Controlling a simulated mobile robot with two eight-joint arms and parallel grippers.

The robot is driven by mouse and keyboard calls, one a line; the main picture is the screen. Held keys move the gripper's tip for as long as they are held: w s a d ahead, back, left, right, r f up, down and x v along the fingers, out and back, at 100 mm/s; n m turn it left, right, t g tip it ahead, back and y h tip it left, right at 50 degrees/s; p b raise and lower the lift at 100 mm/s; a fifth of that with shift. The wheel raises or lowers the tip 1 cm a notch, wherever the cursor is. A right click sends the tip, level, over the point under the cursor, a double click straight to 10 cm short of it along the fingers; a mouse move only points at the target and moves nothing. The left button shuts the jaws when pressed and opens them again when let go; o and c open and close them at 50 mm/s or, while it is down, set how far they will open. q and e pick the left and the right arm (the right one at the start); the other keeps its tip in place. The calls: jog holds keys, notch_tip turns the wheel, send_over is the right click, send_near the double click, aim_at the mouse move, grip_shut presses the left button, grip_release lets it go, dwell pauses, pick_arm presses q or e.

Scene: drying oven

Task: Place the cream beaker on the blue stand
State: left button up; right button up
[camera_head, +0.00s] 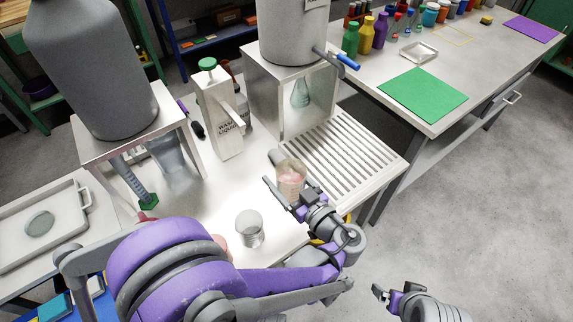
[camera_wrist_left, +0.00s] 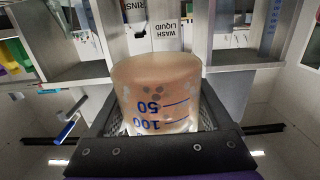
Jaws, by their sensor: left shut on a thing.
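My left gripper (camera_head: 287,192) is shut around the cream beaker (camera_head: 291,178), holding it over the bench near the slatted rack's left edge. The left wrist view shows the beaker (camera_wrist_left: 156,90) close up between the fingers, with a tan-pink film and blue 50 and 100 marks. I cannot pick out a blue stand for certain.
A clear beaker (camera_head: 249,230) stands on the bench, left of my gripper. A slatted metal rack (camera_head: 340,160) lies to the right. A wash bottle (camera_head: 220,115) and two raised tanks (camera_head: 90,65) (camera_head: 293,35) stand behind. My left arm hides much of the near bench.

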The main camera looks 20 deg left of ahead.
pick_arm(q)
jog(key=shift+w+r, duration=0.1)
jog(key=w+a+r+m+t+h+p, duration=0.4)
jog(key=w+r+m+h+p, duration=0.3)
jog(key=w+p, duration=0.5)
jog(key=shift+r+t+h, duration=0.85)
jog(key=shift+t+h, duration=0.05)
jog(key=s+d+f+n+g+y+b, duration=0.1)
jog(key=s+f+n+g+y+b, duration=0.1)
jog(key=b, duration=0.4)
jog(key=s+d+f+n+g+y+b, duration=0.1)
jog(key=s+f+n+g+y+b, duration=0.1)
jog(key=s+f+y+b, duration=0.2)
jog(key=s+d+f+n+g+y+b, duration=0.1)
jog(key=s+d+f+n+y+b, duration=0.1)
jog(key=s+f+b, duration=0.4)
jog(key=shift+f+n+g+y+b, duration=0.4)
jog(key=shift+f+n+b, duration=0.1)
jog(key=shift+b, duration=1)
jog(key=shift+s+r, duration=0.1)
